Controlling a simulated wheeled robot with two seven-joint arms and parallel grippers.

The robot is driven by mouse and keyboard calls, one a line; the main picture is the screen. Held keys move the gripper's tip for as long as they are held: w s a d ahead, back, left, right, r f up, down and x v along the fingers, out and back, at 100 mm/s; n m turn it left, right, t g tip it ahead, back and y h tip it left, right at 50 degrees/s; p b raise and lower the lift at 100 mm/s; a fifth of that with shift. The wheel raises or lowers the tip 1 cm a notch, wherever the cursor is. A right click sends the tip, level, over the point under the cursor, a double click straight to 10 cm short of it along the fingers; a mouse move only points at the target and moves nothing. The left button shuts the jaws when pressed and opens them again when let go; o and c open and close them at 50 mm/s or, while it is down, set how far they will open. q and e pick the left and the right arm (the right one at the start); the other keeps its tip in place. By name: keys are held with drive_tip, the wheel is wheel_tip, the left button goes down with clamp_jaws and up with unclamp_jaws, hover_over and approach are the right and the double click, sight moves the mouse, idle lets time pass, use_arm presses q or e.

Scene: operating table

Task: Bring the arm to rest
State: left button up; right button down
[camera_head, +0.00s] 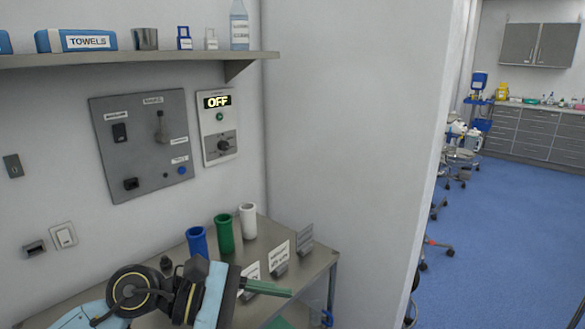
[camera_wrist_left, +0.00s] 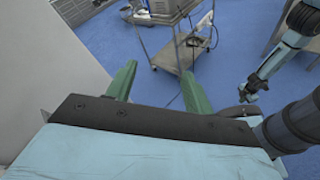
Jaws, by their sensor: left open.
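My left arm comes in from the bottom left in the head view, and its gripper (camera_head: 265,288) is in front of the steel side table. Its green fingers point right, and nothing shows between them. In the left wrist view the two green fingers of the gripper (camera_wrist_left: 158,88) stand wide apart, open and empty, with blue floor and a cart beyond them.
The side table (camera_head: 318,262) holds a blue cup (camera_head: 197,242), a green cup (camera_head: 224,233), a white cup (camera_head: 248,220) and label stands. Above are a wall panel (camera_head: 142,143) and a shelf (camera_head: 130,59). A steel cart (camera_wrist_left: 178,58) stands on open floor.

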use_arm(q)
wheel_tip(320, 180, up, 6)
drive_tip(key=d+n+t+h, duration=0.1)
drive_tip(key=n+t+h, duration=0.35)
drive_tip(key=n, duration=0.25)
drive_tip(key=w+a+r+n+t+y, duration=0.25)
drive_tip(key=a+n+t+y, duration=0.35)
drive_tip(key=n+t, duration=1)
drive_tip(key=a+f+n+g+y, duration=0.3)
drive_tip(key=a+f+n+y, duration=0.4)
drive_tip(key=n, duration=0.5)
drive_tip(key=a+f+n+g+y, duration=0.2)
drive_tip(key=a+f+n+y, duration=0.5)
drive_tip(key=n, duration=0.5)
drive_tip(key=s+f+n+g, duration=0.5)
drive_tip(key=s+f+g, duration=0.2)
drive_tip(key=s+f, duration=0.3)
drive_tip(key=s+f+n+g, duration=0.5)
drive_tip(key=s+f+g, duration=0.15)
drive_tip(key=s, duration=0.65)
wheel_tip(320, 180, down, 24)
drive_tip(key=s+a+f+g, duration=0.2)
drive_tip(key=s+f, duration=1.4)
drive_tip(key=s, duration=0.1)
drive_tip(key=shift+a+f+m+h, duration=0.3)
drive_tip(key=shift+a+h, duration=0.05)
drive_tip(key=shift+a, duration=0.05)
